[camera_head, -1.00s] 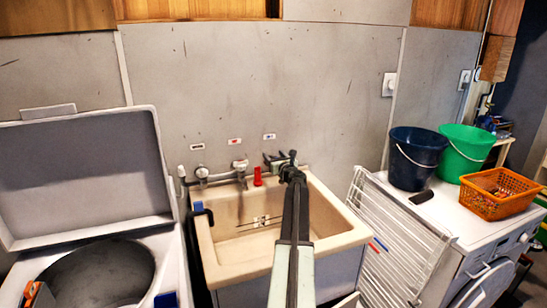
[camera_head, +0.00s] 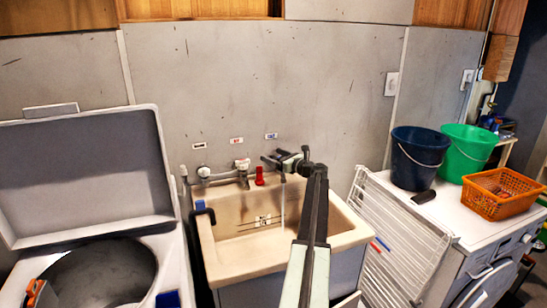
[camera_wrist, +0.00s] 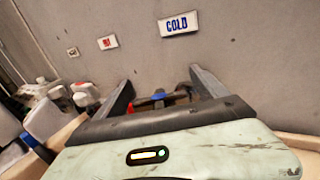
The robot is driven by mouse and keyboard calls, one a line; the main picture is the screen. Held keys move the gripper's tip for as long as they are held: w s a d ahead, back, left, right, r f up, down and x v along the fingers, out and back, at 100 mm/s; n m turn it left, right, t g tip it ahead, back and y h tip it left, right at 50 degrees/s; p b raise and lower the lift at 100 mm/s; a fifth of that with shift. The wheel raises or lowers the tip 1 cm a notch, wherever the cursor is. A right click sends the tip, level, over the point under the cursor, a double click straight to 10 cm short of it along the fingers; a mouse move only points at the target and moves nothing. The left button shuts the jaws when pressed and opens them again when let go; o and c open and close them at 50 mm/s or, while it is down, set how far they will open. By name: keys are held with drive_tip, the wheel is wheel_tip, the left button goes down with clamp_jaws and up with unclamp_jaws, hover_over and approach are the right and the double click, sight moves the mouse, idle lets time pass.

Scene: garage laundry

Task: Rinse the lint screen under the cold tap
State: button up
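My gripper (camera_head: 271,160) is at the cold tap, below the blue-lettered COLD label (camera_head: 271,136). In the wrist view its two fingers (camera_wrist: 162,92) stand apart. A small blue part, apparently the cold tap's handle (camera_wrist: 158,95), shows between them, with gaps on both sides. A thin pale stream of water (camera_head: 283,203) falls below the tap into the beige sink (camera_head: 222,262). The tap's body is mostly hidden by my gripper and arm. I cannot make out the lint screen for certain; a dark piece with a blue part (camera_head: 200,207) hangs at the sink's left rim.
A red item (camera_head: 259,176) stands on the sink's back ledge, close to the gripper. Other taps (camera_head: 240,166) are to its left. An open-lidded washer (camera_head: 80,180) is left. A white drying rack (camera_head: 395,245) and buckets (camera_head: 416,160) are right.

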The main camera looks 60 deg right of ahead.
drive_tip(key=s+a, duration=0.1)
drive_tip(key=s, duration=0.6)
drive_tip(key=shift+s+a, duration=0.15)
drive_tip(key=shift+s, duration=0.2)
drive_tip(key=shift+s, duration=0.1)
